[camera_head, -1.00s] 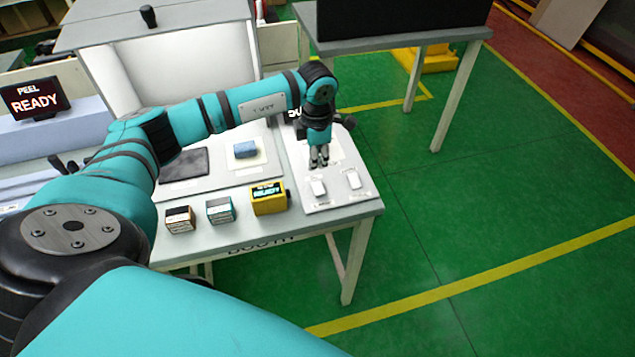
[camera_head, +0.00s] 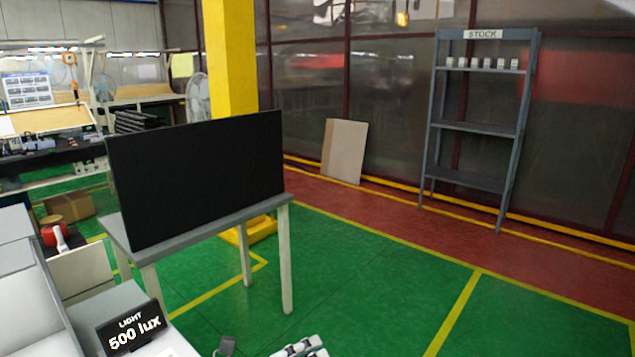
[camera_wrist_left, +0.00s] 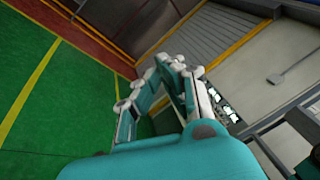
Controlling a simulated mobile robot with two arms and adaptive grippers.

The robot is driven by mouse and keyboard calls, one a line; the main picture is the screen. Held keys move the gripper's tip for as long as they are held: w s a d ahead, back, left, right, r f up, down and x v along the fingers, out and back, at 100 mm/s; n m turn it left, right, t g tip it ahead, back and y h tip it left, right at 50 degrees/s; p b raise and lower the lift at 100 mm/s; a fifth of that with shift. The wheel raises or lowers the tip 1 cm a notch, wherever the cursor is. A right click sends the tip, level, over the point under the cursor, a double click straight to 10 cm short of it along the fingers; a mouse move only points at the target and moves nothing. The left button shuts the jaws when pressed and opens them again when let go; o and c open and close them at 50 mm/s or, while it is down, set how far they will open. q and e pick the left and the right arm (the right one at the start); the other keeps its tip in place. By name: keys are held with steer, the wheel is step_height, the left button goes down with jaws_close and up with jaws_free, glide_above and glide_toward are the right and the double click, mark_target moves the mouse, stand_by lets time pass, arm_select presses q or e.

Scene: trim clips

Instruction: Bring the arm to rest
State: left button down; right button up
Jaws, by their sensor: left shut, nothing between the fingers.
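My left gripper (camera_head: 300,347) shows only in part at the bottom edge of the head view, as a few white and grey pieces over the green floor. In the left wrist view, its teal and white fingers (camera_wrist_left: 167,66) come together at the tips with nothing between them. The fingers are clear of any object. The rest of the left arm is out of the head view, and my right gripper is in neither view.
A grey table (camera_head: 185,238) with a large black panel (camera_head: 200,175) stands left of centre. A light sign (camera_head: 135,332) sits at lower left. A stock shelf (camera_head: 475,128) stands at the back right. Green floor (camera_head: 370,270) is open at centre right.

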arm_select(q)
steer(key=w+a+n+t+y, duration=0.2)
steer(key=a+n+t+y, duration=0.9)
steer(key=n, duration=0.9)
steer(key=s+a+f+n+g+y, duration=0.4)
steer(key=f+n, duration=0.1)
steer(key=f, duration=0.2)
steer(key=s+a+f+n+g+y, duration=0.3)
steer(key=s+a+f+n+g, duration=0.1)
steer(key=a+f, duration=0.15)
steer(key=s+f+n+g+h, duration=0.15)
steer(key=s+f+g, duration=0.3)
steer(key=s, duration=0.45)
steer(key=s+f+n+g, duration=0.3)
steer(key=s+f+g, duration=0.15)
steer(key=s, duration=0.35)
steer(key=s+d+f+g+b, duration=0.1)
steer(key=s+f+b, duration=0.2)
steer(key=f, duration=2.7)
steer(key=s+a+f+g+b, duration=0.1)
steer(key=s+a+f, duration=0.1)
steer(key=s+f, duration=1.4)
steer(key=shift+s+a+f+m, duration=0.2)
steer(key=shift+a+f+m, duration=0.2)
steer(key=shift+m, duration=0.05)
